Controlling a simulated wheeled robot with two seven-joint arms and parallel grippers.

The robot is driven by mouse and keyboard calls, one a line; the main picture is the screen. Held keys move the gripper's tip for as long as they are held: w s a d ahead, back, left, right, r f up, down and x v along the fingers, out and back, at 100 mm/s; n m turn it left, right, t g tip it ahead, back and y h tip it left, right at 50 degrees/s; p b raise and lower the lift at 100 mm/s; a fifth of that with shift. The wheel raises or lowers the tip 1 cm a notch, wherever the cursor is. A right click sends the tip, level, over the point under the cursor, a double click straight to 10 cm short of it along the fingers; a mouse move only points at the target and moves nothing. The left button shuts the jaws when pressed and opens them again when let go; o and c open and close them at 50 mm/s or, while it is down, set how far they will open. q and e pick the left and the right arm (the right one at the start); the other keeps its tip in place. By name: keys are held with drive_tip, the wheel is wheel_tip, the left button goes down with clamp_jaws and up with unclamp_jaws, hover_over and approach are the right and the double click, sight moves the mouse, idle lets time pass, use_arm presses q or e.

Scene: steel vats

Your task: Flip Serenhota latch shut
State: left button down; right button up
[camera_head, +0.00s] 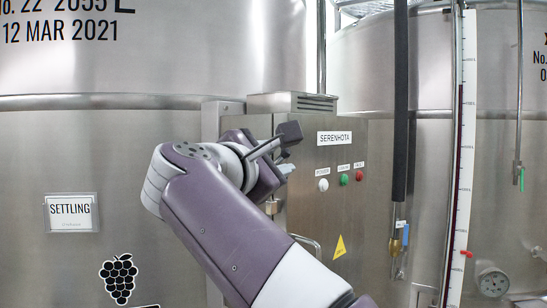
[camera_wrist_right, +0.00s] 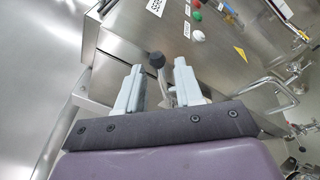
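The Serenhota cabinet (camera_head: 375,200) is a steel box with a "SERENHOTA" label on its front. In the right wrist view, a lever with a dark round knob (camera_wrist_right: 156,60) and a pale curved stem stands at the cabinet front; it looks like the latch. My right gripper (camera_wrist_right: 157,85) is open, with one pale finger on each side of the lever. I cannot tell whether either finger touches it. In the head view my right gripper (camera_head: 286,168) is at the cabinet's left part, and its own body hides most of the lever. My left gripper is not in view.
White, green and red buttons (camera_head: 344,180) and a yellow warning sign (camera_head: 340,246) are on the cabinet front. A bar handle (camera_head: 307,243) sticks out below. A dark hose (camera_head: 400,100) and a gauge tube (camera_head: 465,150) hang to the right. Steel vats (camera_head: 100,150) stand behind.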

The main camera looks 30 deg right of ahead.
drive_tip(key=shift+d, duration=0.1)
clamp_jaws()
drive_tip(key=f+m+b, duration=0.2)
drive_tip(key=b, duration=0.2)
drive_tip(key=s+f+m+h+b, duration=0.1)
drive_tip(key=m+b, duration=0.1)
drive_tip(key=b, duration=0.3)
drive_tip(key=s+f+m+b, duration=0.1)
drive_tip(key=f+m+b, duration=0.1)
drive_tip(key=b, duration=0.3)
drive_tip(key=shift+d+f+h, duration=0.3)
drive_tip(key=shift+h, duration=0.1)
drive_tip(key=shift+f+m+h+b, duration=0.4)
drive_tip(key=shift+f+m+b, duration=0.2)
drive_tip(key=shift+m+b, duration=0.8)
drive_tip(key=shift+w, duration=0.1)
